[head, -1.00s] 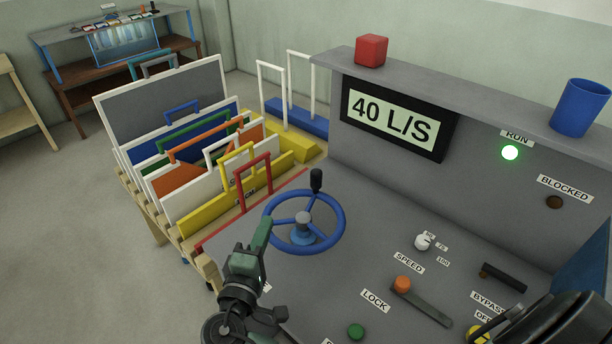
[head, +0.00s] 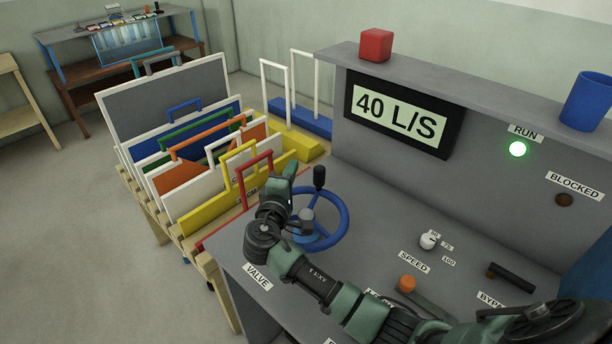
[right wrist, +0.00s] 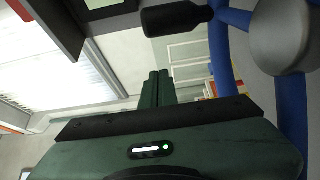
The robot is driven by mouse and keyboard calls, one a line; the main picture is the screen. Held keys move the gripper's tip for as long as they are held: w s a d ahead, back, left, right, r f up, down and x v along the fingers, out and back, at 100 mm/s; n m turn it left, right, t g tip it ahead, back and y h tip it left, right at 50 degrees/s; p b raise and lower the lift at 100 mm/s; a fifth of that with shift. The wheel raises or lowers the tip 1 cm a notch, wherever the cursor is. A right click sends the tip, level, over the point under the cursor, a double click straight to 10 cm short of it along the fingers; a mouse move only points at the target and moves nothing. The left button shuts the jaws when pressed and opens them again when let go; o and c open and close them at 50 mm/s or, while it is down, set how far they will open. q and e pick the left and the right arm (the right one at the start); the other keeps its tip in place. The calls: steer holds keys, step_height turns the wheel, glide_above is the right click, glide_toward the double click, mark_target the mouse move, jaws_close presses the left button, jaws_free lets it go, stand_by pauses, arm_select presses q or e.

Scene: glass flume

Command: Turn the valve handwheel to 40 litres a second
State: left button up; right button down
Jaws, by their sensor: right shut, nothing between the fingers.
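The blue valve handwheel (head: 343,225) is on the grey console; its black knob (head: 319,178) stands up at the far side of the rim. My right gripper (head: 287,176) is shut and empty, left of the knob in the head view. My arm hides the left part of the wheel. In the right wrist view the shut fingers (right wrist: 159,84) show, with the knob (right wrist: 178,17) and blue wheel (right wrist: 292,125) to their right, apart from them. The display (head: 401,116) reads 40 L/S. My left gripper is out of view.
A green lamp (head: 517,149) glows at RUN; the BLOCKED lamp (head: 564,200) is dark. An orange knob (head: 407,284) and white dial (head: 428,241) are on the console. A red cube (head: 376,45) and blue cup (head: 587,101) stand on the ledge. A rack of framed panels (head: 180,165) stands left.

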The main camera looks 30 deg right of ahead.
mark_target(306, 191)
steer(key=s+d+p, duration=0.2)
steer(key=shift+s+d+r+p, duration=0.1)
steer(key=shift+s+d+p, duration=0.1)
steer(key=shift+d+p, duration=0.15)
steer(key=shift+s, duration=0.2)
steer(key=shift+w, duration=0.1)
steer(key=shift+f, duration=0.2)
